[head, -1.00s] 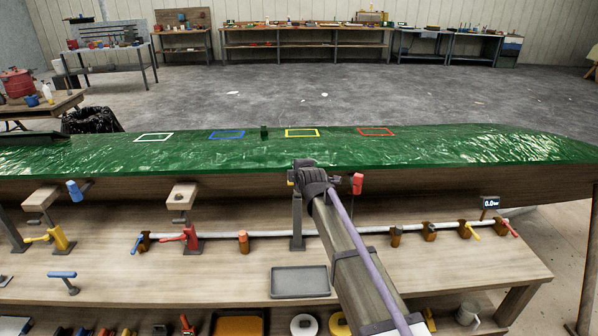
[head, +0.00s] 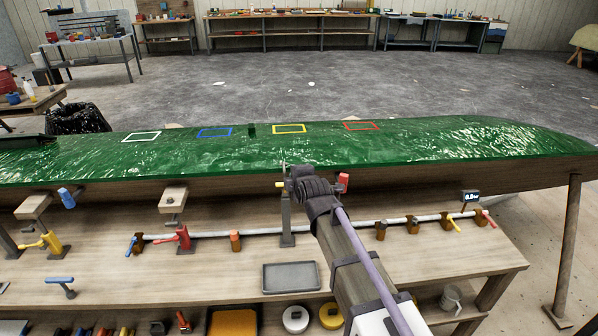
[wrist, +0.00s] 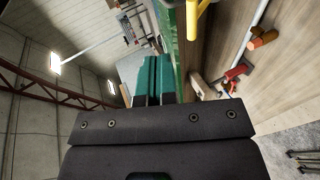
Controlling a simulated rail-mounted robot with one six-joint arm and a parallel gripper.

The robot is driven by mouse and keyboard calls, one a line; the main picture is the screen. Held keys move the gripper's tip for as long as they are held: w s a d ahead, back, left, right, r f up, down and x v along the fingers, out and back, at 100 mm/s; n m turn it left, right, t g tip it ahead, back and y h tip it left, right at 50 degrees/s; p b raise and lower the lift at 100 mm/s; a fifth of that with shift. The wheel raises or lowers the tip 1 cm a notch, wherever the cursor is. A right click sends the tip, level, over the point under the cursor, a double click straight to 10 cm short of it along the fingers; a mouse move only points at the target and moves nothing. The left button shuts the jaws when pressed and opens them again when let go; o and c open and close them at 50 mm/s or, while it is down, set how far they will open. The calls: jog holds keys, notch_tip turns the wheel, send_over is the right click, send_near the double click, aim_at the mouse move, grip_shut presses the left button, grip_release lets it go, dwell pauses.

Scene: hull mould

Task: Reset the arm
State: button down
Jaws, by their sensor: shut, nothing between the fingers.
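My arm reaches forward over the bench in the head view. My gripper (head: 284,172) is at its far end, small and partly hidden by the dark wrist. It appears in front of the near edge of the green hull mould (head: 420,150). In the wrist view, the teal fingers of my gripper (wrist: 152,78) lie together with nothing seen between them. The dark wrist housing fills the lower part of that view.
A wooden bench (head: 390,262) below holds a grey tray (head: 291,277), a white pipe with clamps, and red (head: 183,238) and yellow (head: 52,242) tools. A dark green block (head: 252,129) stands on the mould among coloured outlines. The floor behind is mostly clear.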

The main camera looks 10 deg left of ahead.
jog(key=s+d+f+m+g+h, duration=0.3)
jog(key=s+d+f+m+g, duration=0.4)
jog(key=s+d+f+m, duration=0.4)
jog(key=s+d+m+g+h, duration=0.2)
jog(key=s+d+m+g, duration=0.3)
jog(key=s+d+m, duration=0.5)
jog(key=s+d, duration=0.4)
jog(key=d, duration=0.3)
jog(key=shift+s+d+r+m, duration=0.2)
jog(key=shift+s+d+m, duration=0.1)
jog(key=shift+s+m, duration=0.1)
